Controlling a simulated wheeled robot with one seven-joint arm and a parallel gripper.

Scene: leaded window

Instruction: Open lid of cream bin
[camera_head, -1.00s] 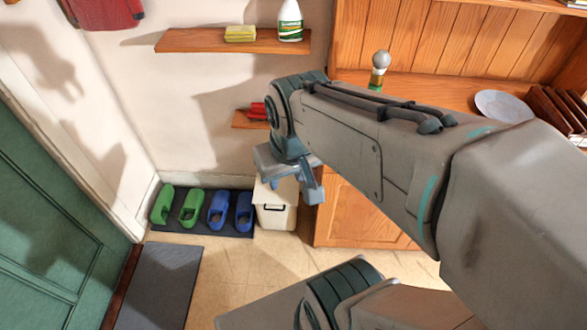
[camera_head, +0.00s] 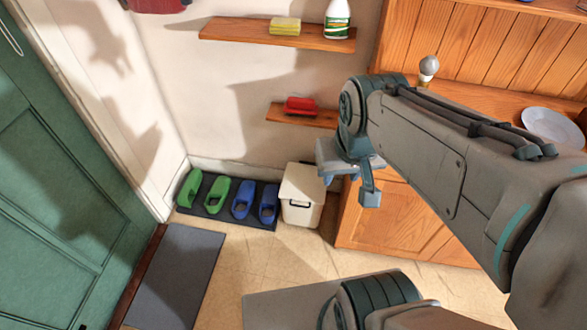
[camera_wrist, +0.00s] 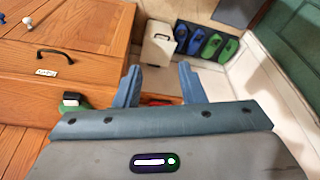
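The cream bin (camera_head: 302,196) stands on the floor against the wall, between the shoe mat and the wooden cabinet. Its pale lid looks shut, and a dark handle shows on its front. In the wrist view the bin (camera_wrist: 157,48) is beyond my fingertips, at the upper middle. My gripper (camera_head: 352,178) hangs above and to the right of the bin in the head view, apart from it. In the wrist view my gripper (camera_wrist: 158,84) has its two fingers spread wide with nothing held between them.
Green and blue slippers (camera_head: 241,200) sit on a dark mat left of the bin. The wooden cabinet (camera_head: 395,220) stands close on its right. Shelves with a red item (camera_head: 300,105), a sponge (camera_head: 286,26) and a bottle (camera_head: 337,20) are above.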

